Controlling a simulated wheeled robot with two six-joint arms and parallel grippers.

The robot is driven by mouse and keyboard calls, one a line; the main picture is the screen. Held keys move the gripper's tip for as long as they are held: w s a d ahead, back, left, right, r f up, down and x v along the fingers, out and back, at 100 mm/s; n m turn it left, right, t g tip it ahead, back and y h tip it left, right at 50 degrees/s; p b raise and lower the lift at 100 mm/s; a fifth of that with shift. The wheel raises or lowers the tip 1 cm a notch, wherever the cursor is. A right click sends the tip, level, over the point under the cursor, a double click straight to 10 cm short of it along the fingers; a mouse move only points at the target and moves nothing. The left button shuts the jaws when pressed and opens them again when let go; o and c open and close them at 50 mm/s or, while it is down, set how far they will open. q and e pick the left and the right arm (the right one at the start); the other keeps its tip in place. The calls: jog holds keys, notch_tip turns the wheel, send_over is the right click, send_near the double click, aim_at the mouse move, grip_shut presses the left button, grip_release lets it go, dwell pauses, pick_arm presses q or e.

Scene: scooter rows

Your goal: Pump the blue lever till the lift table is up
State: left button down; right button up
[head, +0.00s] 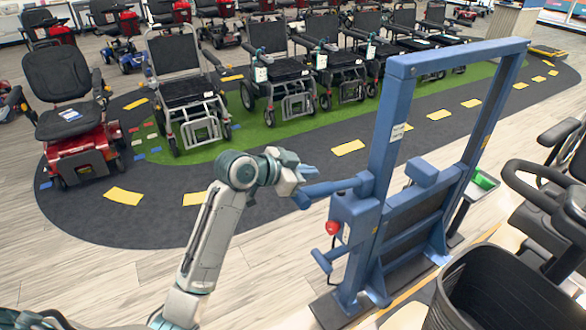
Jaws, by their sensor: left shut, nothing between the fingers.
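A blue lift (397,150) with a tall rectangular frame stands right of centre. A blue lever (335,187) sticks out to the left from its side, at mid height, close to level. My left gripper (309,172) is shut and empty, just above the lever's outer end; I cannot tell whether it touches the lever. A red knob (332,228) and a lower blue bent bar (327,259) are on the lift's near side. A dark flat panel (415,215) sits inside the frame; I cannot tell its height clearly. My right gripper is not in view.
A black basket (500,290) and a black-seated scooter stand close at the lower right. The dark floor track with yellow dashes is clear.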

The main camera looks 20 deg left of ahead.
aim_at(307, 189)
pick_arm(q)
jog(key=shift+x, duration=0.95)
jog(key=shift+a+f+p, duration=0.15)
jog(key=shift+f, duration=0.45)
jog(key=shift+a+f+p, duration=0.15)
jog(key=shift+a+f, duration=0.05)
jog(key=shift+f, duration=0.45)
jog(key=shift+s+a+f, duration=0.15)
jog(key=shift+a+f, duration=0.15)
jog(key=shift+f, duration=0.35)
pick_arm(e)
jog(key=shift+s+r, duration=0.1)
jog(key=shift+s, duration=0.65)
pick_arm(q)
jog(key=shift+f, duration=0.15)
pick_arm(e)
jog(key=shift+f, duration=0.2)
